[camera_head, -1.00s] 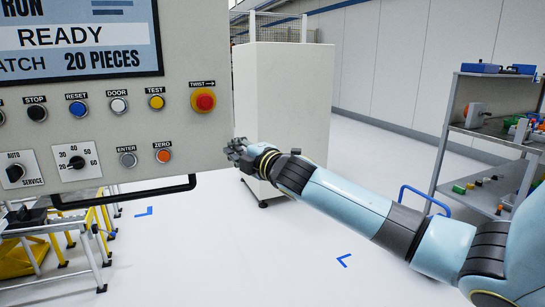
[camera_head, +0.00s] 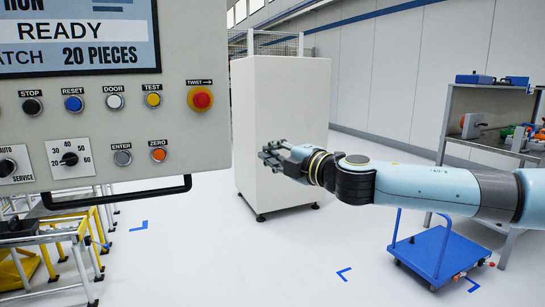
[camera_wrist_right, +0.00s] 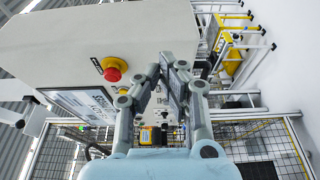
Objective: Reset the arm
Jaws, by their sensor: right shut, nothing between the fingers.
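My right gripper (camera_head: 272,158) is shut and empty in the head view, to the right of the control panel (camera_head: 215,140) and apart from it, in front of a white cabinet (camera_head: 285,100). My right arm (camera_head: 425,183) comes in from the right edge. In the right wrist view the gripper's fingers (camera_wrist_right: 165,72) point toward the panel, with the red twist button (camera_wrist_right: 113,70) to their left. The same red button (camera_head: 200,98) shows at the panel's right side in the head view. My left gripper is not in view.
Panel controls include a blue reset button (camera_head: 73,103) and an orange zero button (camera_head: 158,155). A black handle (camera_head: 120,195) runs below the panel. A blue cart (camera_head: 440,252) and a grey shelf (camera_head: 450,115) stand at right. The white floor between is clear.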

